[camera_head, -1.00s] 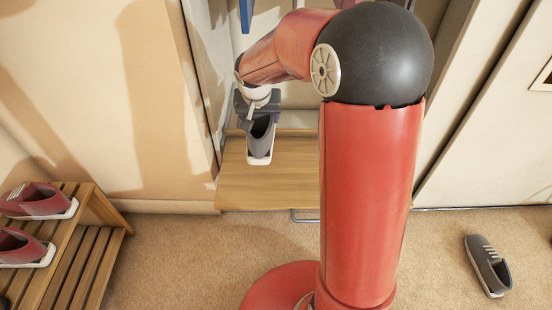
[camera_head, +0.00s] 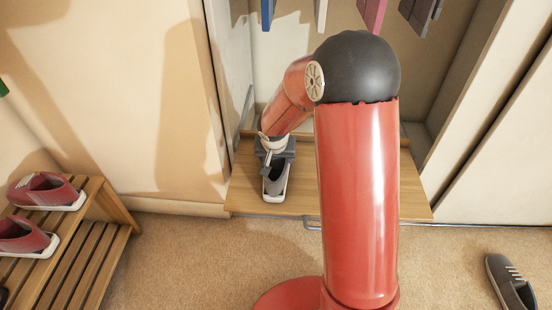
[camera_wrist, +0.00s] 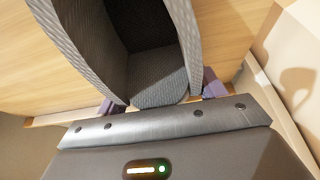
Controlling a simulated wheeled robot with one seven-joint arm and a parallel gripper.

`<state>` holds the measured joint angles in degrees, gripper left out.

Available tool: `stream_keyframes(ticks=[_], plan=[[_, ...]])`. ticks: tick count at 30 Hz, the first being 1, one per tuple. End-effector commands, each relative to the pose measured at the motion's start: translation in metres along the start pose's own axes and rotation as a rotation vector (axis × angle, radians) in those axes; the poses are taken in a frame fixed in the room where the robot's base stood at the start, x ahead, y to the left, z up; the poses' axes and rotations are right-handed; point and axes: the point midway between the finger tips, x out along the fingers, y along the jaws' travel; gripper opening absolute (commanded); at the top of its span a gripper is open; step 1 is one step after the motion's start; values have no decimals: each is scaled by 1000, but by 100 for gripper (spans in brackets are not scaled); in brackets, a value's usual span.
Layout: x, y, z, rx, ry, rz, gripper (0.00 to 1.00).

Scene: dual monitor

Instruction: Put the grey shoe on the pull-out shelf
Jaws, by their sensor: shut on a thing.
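My gripper (camera_head: 272,152) is shut on the heel end of a grey shoe (camera_head: 275,180) with a white sole. The shoe is upright, its other end toward the front, over the left part of the wooden pull-out shelf (camera_head: 303,197). Whether its sole touches the shelf I cannot tell. In the wrist view the open shoe (camera_wrist: 158,80) fills the upper middle, with my fingertips (camera_wrist: 162,96) at both sides of its heel and shelf wood around it. A second grey shoe (camera_head: 508,280) lies on the carpet at right.
A slatted wooden rack (camera_head: 88,235) with red shoes (camera_head: 45,190) stands at left. Clothes (camera_head: 372,14) hang above the shelf inside the closet. Closet side walls (camera_head: 232,65) flank the shelf. Shelf wood right of the held shoe is bare up to my arm.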

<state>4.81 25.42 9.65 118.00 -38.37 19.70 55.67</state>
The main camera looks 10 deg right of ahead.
Motion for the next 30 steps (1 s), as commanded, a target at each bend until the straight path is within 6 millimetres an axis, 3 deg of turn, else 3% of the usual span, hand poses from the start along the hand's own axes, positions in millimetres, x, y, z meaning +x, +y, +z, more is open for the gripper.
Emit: stream_keyframes(ticks=[7, 8, 13, 23, 30], plan=[[1, 0, 0, 0, 1, 0, 39], [2, 0, 0, 0, 1, 0, 70], [0, 0, 0, 0, 0, 0, 91], [-3, 0, -1, 0, 0, 0, 91], [-44, 0, -3, 3, 5, 0, 91]])
